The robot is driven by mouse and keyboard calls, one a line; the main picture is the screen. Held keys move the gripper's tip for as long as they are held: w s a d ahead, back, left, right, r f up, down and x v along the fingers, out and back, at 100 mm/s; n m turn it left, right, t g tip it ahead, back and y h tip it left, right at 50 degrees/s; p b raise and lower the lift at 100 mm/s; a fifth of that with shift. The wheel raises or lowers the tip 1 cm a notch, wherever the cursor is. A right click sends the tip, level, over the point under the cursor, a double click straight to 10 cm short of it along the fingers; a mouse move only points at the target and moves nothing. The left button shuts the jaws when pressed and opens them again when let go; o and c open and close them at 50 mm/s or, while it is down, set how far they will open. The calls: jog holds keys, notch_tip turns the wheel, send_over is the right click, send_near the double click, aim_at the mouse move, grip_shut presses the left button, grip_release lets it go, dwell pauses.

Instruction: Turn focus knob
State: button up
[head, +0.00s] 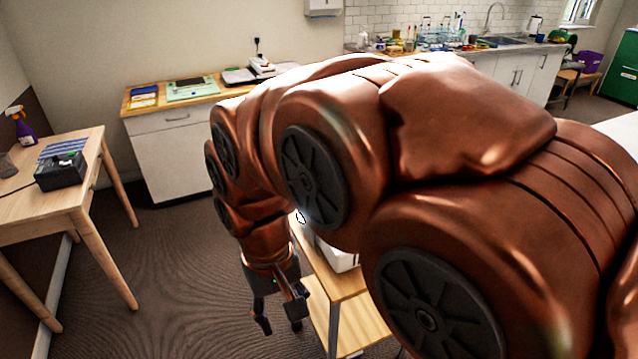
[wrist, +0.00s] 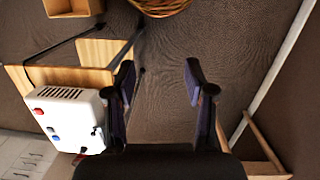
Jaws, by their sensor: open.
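A white device (wrist: 68,118) with a slotted vent and small red and blue knobs (wrist: 55,137) sits on a small wooden table (wrist: 108,50) at the left of the wrist view. A small dark part (wrist: 96,131) is on its side near my gripper. I cannot tell which part is the focus knob. In the head view the device (head: 342,258) is mostly hidden behind my arm. My gripper (wrist: 160,70) is open and empty, pointing down beside the table and device, over the floor; it also shows in the head view (head: 280,325).
A wooden desk (head: 85,190) with a black box (head: 61,171) stands at the left. A white cabinet (head: 165,160) with a wooden top is at the back wall. A woven basket (wrist: 160,5) is at the top of the wrist view. The carpet between is clear.

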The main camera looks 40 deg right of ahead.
jog(key=w+d+r+m, duration=0.3)
jog(key=w+d+m, duration=0.7)
jog(key=w+d, duration=1.1)
jog(key=w+d+f+m, duration=0.2)
jog(key=w+d+f, duration=0.1)
jog(key=d, duration=0.3)
jog(key=w+d+f+m+t+p, duration=0.1)
jog(key=w+d+f+m, duration=0.2)
jog(key=d, duration=0.4)
jog(key=w+d+f+m, duration=0.3)
jog(key=w+d, duration=0.2)
jog(key=d, duration=0.2)
jog(key=shift+t, duration=0.3)
jog(key=shift+d+f+m+p, duration=0.3)
jog(key=shift+f+p, duration=0.15)
jog(key=shift+f, duration=0.1)
jog(key=shift+w+a+f+p, duration=0.1)
jog(key=shift+f+p, duration=1.1)
jog(key=shift+f, duration=2.3)
grip_shut()
